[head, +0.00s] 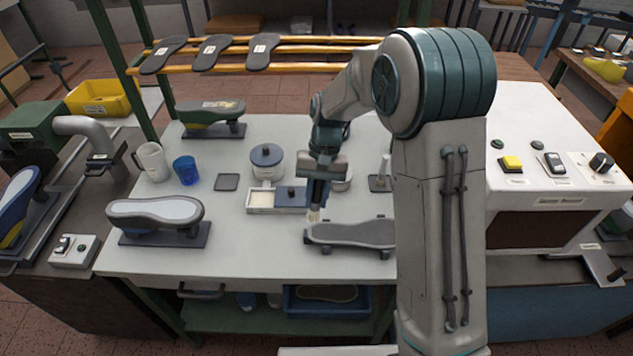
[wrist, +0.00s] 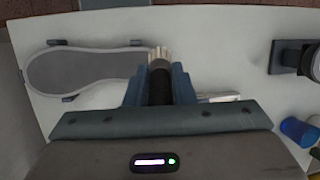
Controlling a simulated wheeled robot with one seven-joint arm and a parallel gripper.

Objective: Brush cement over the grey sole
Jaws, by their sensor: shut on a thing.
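The grey sole (head: 357,233) lies face up on small dark feet on the white table, partly hidden by my arm at its right end. In the wrist view the sole (wrist: 85,72) is at the left. My gripper (head: 318,190) is shut on a dark-handled brush with pale bristles (head: 313,215), pointing down. In the wrist view the bristles (wrist: 160,55) appear just past the sole's near end; contact with it cannot be told.
A shoe last with a pale sole (head: 156,212) stands on the table's left. A blue cup (head: 186,170), white mug (head: 152,161) and lidded pot (head: 267,161) are behind. Bare tabletop lies between that last and the grey sole. A rack with dark soles (head: 213,51) is at the back.

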